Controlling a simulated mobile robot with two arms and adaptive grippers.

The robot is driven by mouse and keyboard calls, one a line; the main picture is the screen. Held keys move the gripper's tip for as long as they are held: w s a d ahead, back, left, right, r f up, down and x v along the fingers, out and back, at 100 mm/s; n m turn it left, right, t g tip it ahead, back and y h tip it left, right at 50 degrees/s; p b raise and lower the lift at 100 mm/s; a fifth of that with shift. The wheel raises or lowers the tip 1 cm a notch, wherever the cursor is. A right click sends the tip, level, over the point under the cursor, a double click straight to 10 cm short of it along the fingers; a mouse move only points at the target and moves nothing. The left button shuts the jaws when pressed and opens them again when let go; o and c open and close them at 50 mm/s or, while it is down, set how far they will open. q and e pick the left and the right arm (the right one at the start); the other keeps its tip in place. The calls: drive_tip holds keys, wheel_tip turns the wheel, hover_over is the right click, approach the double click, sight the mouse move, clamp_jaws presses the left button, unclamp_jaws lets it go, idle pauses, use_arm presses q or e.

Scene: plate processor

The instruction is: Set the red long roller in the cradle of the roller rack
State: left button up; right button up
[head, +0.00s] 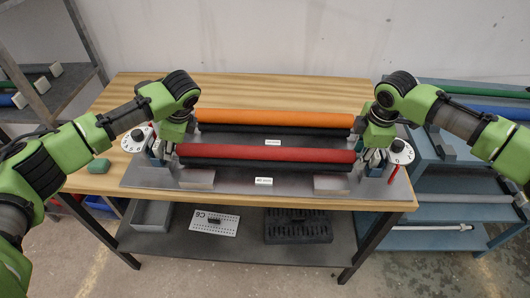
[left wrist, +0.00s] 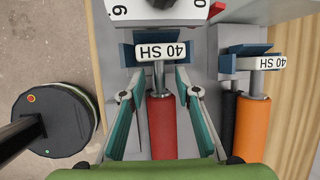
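The red long roller (head: 265,153) lies level across the front of the grey plate processor (head: 230,181) on the wooden table. In the left wrist view its red end (left wrist: 162,128) and thin metal shaft point at a blue bracket (left wrist: 128,54) with a "40 SH" tag. My left gripper (left wrist: 157,84) is open, with one teal-padded finger on each side of the shaft and gaps showing. My right gripper (head: 374,156) is at the roller's right end; its fingers are too small to read. A blue rack (head: 455,178) with rollers stands at the right; its cradles are unclear.
An orange roller (head: 275,118) lies behind the red one, close and parallel. White dials (head: 137,139) (head: 398,151) flank the machine. A grey shelf (head: 45,100) stands far left. The table's back strip is clear.

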use_arm(q)
clamp_jaws()
use_arm(e)
clamp_jaws()
use_arm(q)
drive_tip(key=shift+r, duration=0.25)
use_arm(e)
drive_tip(key=shift+w+r, duration=0.1)
drive_tip(key=shift+r, duration=0.15)
